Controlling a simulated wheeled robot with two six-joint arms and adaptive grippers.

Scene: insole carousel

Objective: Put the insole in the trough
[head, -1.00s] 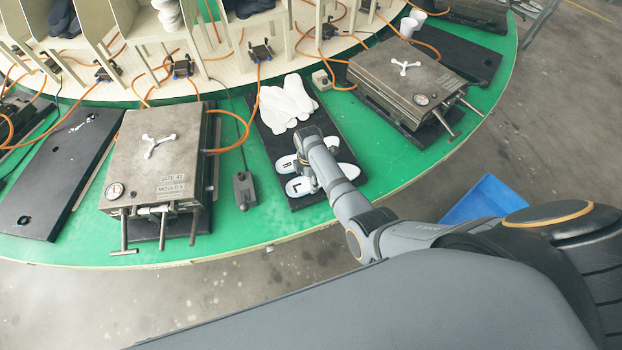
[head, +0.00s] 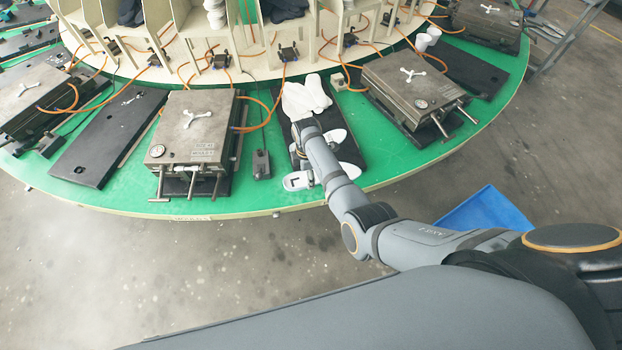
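My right arm reaches in from the right to the black plate (head: 352,152) at the green table's near edge. The white insole marked L (head: 298,181) lies crosswise under my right gripper (head: 309,168) and juts past the plate's left side. It appears held a little above the plate; the fingertips are mostly hidden behind my wrist. A second white insole (head: 335,135) lies on the plate beyond it, partly covered by my wrist. The blue trough (head: 487,212) stands on the floor at right, partly hidden by my arm. My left gripper is out of view.
White shoe-shaped forms (head: 306,97) lie at the plate's far end. Metal moulds (head: 193,128) and (head: 415,83) with protruding handles stand on both sides. Orange hoses (head: 262,118) cross the table. The floor between the table and me is clear.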

